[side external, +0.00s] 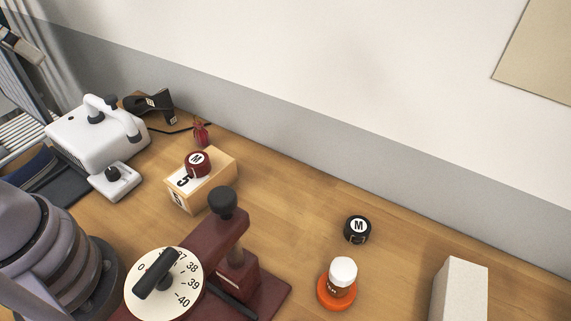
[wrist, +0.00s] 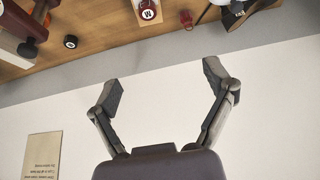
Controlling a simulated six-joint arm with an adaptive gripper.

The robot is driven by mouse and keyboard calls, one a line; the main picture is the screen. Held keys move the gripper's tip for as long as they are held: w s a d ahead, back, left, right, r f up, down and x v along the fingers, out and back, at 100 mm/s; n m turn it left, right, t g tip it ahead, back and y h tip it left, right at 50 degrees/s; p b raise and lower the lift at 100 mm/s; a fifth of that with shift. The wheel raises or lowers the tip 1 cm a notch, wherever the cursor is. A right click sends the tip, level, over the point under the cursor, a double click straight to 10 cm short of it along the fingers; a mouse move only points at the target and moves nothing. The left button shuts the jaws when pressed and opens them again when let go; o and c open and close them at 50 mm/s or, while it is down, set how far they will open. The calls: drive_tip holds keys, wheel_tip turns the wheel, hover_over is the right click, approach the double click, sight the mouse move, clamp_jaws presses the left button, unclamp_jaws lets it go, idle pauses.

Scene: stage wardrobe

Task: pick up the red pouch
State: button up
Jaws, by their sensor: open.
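The red pouch (side external: 201,132) is a small dark red item on the wooden table near the wall, behind the wooden block. It also shows small at the top of the wrist view (wrist: 186,19), beside the block. My gripper (wrist: 165,86) is open and empty in the wrist view. Its two fingers are spread wide against the pale wall, apart from the pouch and below it in the picture. The fingers are not visible in the side external view.
A wooden numbered block (side external: 203,183) carries a red round M piece (side external: 197,163). A white machine (side external: 98,135) and a black stand (side external: 152,105) are left of the pouch. A maroon dial device (side external: 220,253), black M piece (side external: 357,229), orange-white bottle (side external: 339,283) and white block (side external: 460,290) stand nearer.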

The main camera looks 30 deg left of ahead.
drive_tip(key=t, duration=0.4)
hover_over(196, 133)
drive_tip(key=s, duration=0.2)
wheel_tip(196, 133, down, 23)
drive_tip(key=f, duration=0.4)
drive_tip(key=s+f+t, duration=0.1)
drive_tip(key=f, duration=0.3)
drive_tip(key=s+f+t, duration=0.1)
drive_tip(key=f, duration=0.3)
drive_tip(key=shift+s+a+f, duration=0.15)
drive_tip(key=shift+s+f, duration=0.05)
drive_tip(key=shift+s, duration=0.05)
drive_tip(key=shift+s+f+t, duration=0.25)
drive_tip(key=shift+f+t, duration=0.05)
drive_tip(key=x, duration=0.7)
drive_tip(key=shift+w+d, duration=0.15)
drive_tip(key=shift+d, duration=0.05)
